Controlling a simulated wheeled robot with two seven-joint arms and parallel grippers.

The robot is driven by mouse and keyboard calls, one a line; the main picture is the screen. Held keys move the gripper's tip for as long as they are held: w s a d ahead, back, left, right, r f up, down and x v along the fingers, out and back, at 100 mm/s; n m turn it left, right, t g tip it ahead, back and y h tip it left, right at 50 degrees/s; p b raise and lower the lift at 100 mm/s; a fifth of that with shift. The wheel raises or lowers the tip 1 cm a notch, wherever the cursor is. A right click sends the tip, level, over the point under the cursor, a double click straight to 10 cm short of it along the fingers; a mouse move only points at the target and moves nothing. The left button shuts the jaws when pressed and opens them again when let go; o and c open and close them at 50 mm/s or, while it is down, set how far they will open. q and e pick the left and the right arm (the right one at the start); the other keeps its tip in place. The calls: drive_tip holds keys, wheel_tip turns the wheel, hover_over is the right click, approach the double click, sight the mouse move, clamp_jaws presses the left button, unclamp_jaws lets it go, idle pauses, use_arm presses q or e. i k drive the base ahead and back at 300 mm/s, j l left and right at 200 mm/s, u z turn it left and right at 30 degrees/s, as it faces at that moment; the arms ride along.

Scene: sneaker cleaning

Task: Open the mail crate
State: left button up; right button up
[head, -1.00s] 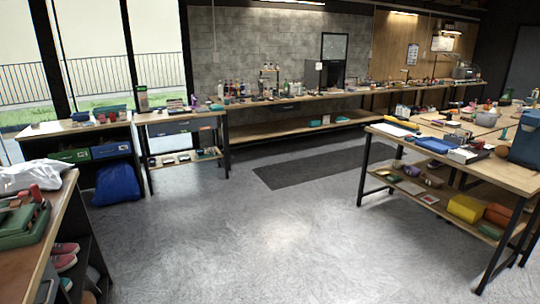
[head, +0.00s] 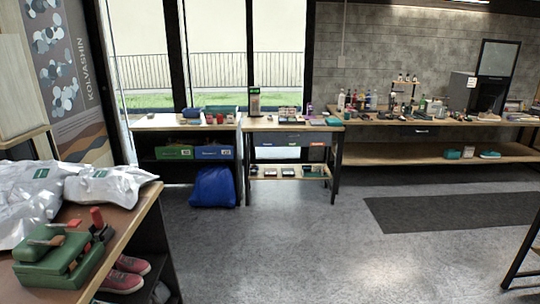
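A green crate (head: 174,153) and a blue crate (head: 213,152) sit side by side on the shelf under the back-left table, with small white labels on their fronts. The labels are too small to read, so I cannot tell which one, if either, is the mail crate. Whether their tops are open is hidden under the tabletop. Neither of my grippers is in view.
A blue bag (head: 213,187) lies on the floor below the crates. A side table (head: 292,126) with a drawer stands right of them. The middle floor is clear.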

sight(261, 138)
drive_tip(key=i, duration=2.7)
drive_tip(key=i+z, duration=0.1)
drive_tip(key=i, duration=0.55)
drive_tip(key=i+j, duration=0.1)
drive_tip(key=i, duration=0.55)
drive_tip(key=i+j+z, duration=0.15)
drive_tip(key=i, duration=0.5)
drive_tip(key=i+j, duration=0.1)
drive_tip(key=i, duration=0.5)
drive_tip(key=i+l+u, duration=0.1)
drive_tip(key=i, duration=0.25)
drive_tip(key=i+l+u, duration=0.15)
drive_tip(key=i, duration=0.2)
